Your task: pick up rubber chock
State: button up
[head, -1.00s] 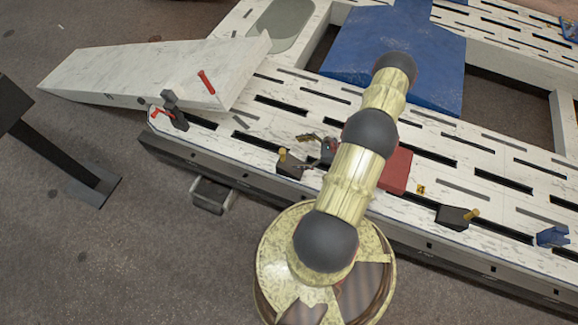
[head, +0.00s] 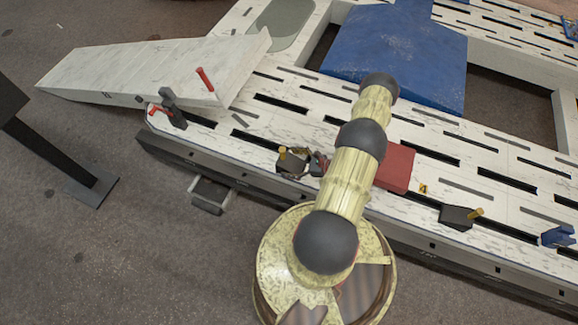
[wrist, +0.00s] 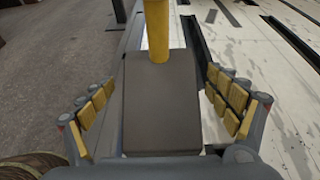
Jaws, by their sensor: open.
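The rubber chock appears to be the dark grey block (head: 291,165) with a yellow peg, on the front edge of the white slotted bench (head: 247,146). In the wrist view the block (wrist: 160,112) fills the middle, with its yellow peg standing up at the far end. My gripper (wrist: 162,92) is open, with one yellow-padded finger on each side of the block. Gaps show between the pads and its sides. In the head view my gripper (head: 307,161) is at the block, partly hidden by my arm.
A similar dark block with a yellow peg (head: 457,216) sits farther right, near a blue piece (head: 557,236). A red block (head: 396,168) lies just right of my arm. A clamp with red handles (head: 170,108) stands to the left. A blue cover (head: 420,55) lies behind.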

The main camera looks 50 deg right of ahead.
jog(key=shift+w, duration=0.2)
jog(key=shift+c, duration=0.9)
jog(key=c, duration=1.7)
